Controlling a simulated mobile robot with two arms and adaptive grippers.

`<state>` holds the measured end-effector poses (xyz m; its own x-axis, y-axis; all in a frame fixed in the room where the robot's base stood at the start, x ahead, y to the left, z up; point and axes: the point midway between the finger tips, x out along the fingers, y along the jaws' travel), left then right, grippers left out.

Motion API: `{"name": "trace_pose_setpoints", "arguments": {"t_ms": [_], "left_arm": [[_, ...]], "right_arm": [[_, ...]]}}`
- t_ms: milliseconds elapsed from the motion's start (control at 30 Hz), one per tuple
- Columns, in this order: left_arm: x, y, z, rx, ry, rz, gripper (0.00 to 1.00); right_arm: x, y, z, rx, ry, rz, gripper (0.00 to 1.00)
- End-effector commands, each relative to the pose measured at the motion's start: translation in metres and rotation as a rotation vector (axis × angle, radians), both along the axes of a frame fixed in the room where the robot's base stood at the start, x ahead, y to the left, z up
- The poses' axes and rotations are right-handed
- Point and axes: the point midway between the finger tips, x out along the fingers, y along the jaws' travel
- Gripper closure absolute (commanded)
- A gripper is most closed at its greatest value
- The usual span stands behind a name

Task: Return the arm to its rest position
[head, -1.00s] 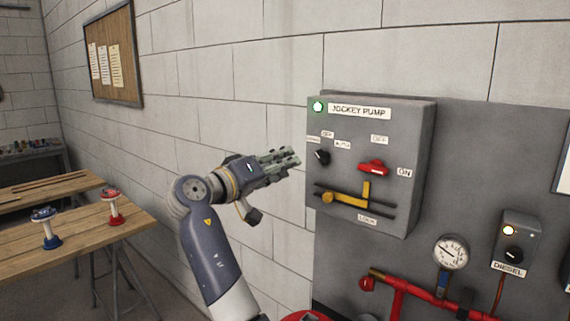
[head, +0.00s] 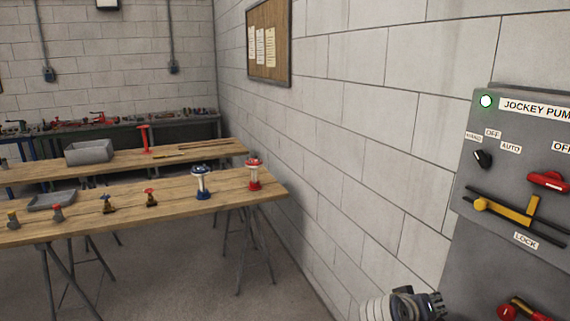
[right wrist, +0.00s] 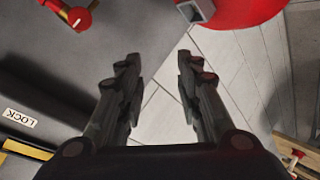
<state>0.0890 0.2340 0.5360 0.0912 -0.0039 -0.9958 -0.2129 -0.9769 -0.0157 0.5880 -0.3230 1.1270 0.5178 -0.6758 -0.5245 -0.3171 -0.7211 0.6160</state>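My right arm (head: 405,305) shows only at the bottom edge of the head view, to the left of the jockey pump panel and apart from it. My right gripper (right wrist: 157,75) shows in the right wrist view with its two dark fingers spread apart and nothing between them. The grey jockey pump panel (head: 476,135) is at the right edge of the head view, with a lit green lamp, a black selector, a red handle and a yellow lock bar. My left gripper is in neither view now.
A wooden table (head: 225,196) with several valves and two bollard-like fittings stands on the left. Another table (head: 215,149) and a workbench are behind it. In the right wrist view, a red rounded object (right wrist: 245,10) is near the fingers. The floor right of the tables is clear.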

Motion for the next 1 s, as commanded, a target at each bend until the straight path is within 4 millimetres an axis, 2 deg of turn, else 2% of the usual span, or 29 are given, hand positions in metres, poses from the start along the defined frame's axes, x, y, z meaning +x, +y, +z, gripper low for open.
{"name": "trace_pose_setpoints", "arguments": {"t_ms": [33,200,300,400,600,800,933,1000], "left_arm": [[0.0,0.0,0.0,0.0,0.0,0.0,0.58],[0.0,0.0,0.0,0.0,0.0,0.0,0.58],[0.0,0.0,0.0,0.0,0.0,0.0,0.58],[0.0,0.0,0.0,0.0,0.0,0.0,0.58],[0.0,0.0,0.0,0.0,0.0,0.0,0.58],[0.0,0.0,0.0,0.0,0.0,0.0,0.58],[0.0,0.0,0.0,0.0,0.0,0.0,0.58],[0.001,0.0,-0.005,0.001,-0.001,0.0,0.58]], "right_arm": [[-0.019,0.002,-0.026,0.041,0.032,0.022,0.68],[-0.084,0.02,-0.095,0.193,0.126,0.106,0.68],[-0.127,0.034,-0.125,0.285,0.186,0.157,0.68],[-0.17,0.051,-0.147,0.375,0.242,0.207,0.68],[-0.237,0.08,-0.165,0.515,0.329,0.282,0.68],[-0.286,0.103,-0.169,0.618,0.396,0.335,0.68],[-0.316,0.117,-0.167,0.68,0.436,0.365,0.68],[-0.311,0.118,-0.186,0.681,0.441,0.363,0.68]]}}
